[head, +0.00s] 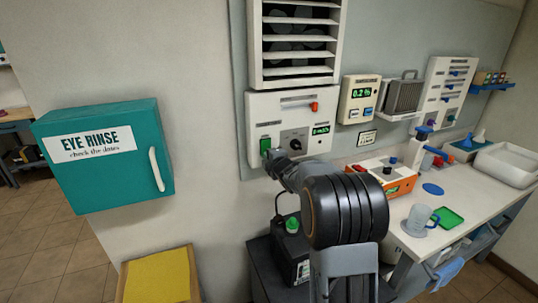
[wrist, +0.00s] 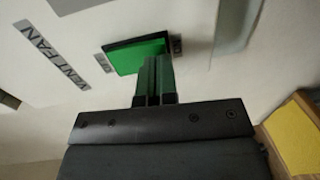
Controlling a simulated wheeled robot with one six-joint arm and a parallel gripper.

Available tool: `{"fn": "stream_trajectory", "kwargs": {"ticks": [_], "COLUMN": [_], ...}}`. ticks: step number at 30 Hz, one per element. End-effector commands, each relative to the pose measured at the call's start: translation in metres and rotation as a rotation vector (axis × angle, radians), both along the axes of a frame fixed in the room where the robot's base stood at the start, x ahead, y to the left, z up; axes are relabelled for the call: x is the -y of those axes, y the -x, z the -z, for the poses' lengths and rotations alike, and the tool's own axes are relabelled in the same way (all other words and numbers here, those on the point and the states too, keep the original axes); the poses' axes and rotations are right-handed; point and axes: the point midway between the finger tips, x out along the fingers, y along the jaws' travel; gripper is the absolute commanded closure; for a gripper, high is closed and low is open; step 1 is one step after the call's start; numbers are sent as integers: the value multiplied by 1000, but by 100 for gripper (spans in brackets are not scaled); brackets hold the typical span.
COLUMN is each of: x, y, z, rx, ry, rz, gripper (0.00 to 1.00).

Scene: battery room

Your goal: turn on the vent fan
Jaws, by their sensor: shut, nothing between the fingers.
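The vent fan control panel (head: 315,108) is a white box on the wall below the louvred vent (head: 297,45). At its left is a green switch (head: 265,144); beside it are a dark knob, a small green display and an orange-red lever. In the wrist view the green switch (wrist: 124,52) lies beside the "VENT FAN" label (wrist: 55,55), with small marks at its two ends. My gripper (head: 270,157) is shut and empty, its fingertips (wrist: 154,62) right at the switch and overlapping its edge in view. I cannot tell whether they touch or press it.
A teal eye rinse cabinet (head: 105,155) hangs left on the wall. A yellow-topped box (head: 160,277) stands below. Right of my arm, a bench (head: 408,210) carries an orange-white device (head: 393,178), a mug (head: 418,220) and a tray (head: 510,165). A dark battery unit (head: 290,240) stands below my arm.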

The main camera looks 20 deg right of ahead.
Motion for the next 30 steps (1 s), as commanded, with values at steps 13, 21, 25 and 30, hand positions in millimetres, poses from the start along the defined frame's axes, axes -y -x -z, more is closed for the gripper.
{"fn": "stream_trajectory", "kwargs": {"ticks": [13, 21, 25, 30], "x": [0, -1, -1, 0], "y": [-3, -7, -7, -3], "z": [1, 4, 2, 5], "rx": [0, 48, 45, 46], "ry": [0, -1, -1, -1], "rz": [0, -1, -2, 0], "gripper": [100, 100, 100, 100]}}
